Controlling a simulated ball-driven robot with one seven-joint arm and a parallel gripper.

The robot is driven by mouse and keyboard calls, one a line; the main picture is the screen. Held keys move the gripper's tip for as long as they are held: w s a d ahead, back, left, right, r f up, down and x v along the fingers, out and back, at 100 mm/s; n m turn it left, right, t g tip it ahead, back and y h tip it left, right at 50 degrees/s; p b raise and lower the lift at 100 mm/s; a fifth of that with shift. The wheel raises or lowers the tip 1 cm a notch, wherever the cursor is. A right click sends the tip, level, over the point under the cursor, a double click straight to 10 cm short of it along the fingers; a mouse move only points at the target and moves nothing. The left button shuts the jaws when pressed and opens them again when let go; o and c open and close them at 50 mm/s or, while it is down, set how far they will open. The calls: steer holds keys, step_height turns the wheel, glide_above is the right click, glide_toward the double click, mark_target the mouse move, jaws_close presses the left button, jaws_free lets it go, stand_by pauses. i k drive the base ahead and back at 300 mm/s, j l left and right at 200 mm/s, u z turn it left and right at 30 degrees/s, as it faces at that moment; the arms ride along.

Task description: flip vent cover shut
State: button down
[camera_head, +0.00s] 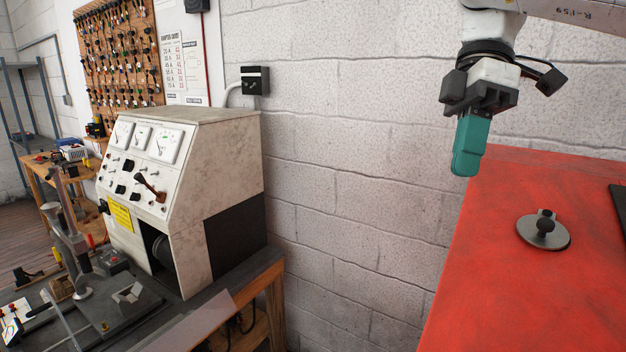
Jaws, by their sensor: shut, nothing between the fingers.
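My gripper (467,160) hangs at the upper right with its teal fingers pointing down, shut and empty. It is in the air near the left edge of the red surface (490,265). A round grey metal disc (544,232) with a black knob is on that red surface, to the lower right of my gripper and apart from it. The disc may be the vent cover, but I cannot tell for sure. Whether it lies flat over an opening is not clear from this angle.
A grey test bench cabinet (231,160) with gauges and switches stands on a workbench at the left. A dark object (619,208) is cut off at the right edge. A white block wall (345,150) runs behind. The red surface around the disc is clear.

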mark_target(541, 230)
steer(key=j, duration=0.55)
steer(key=k+j, duration=0.15)
steer(key=j, duration=0.9)
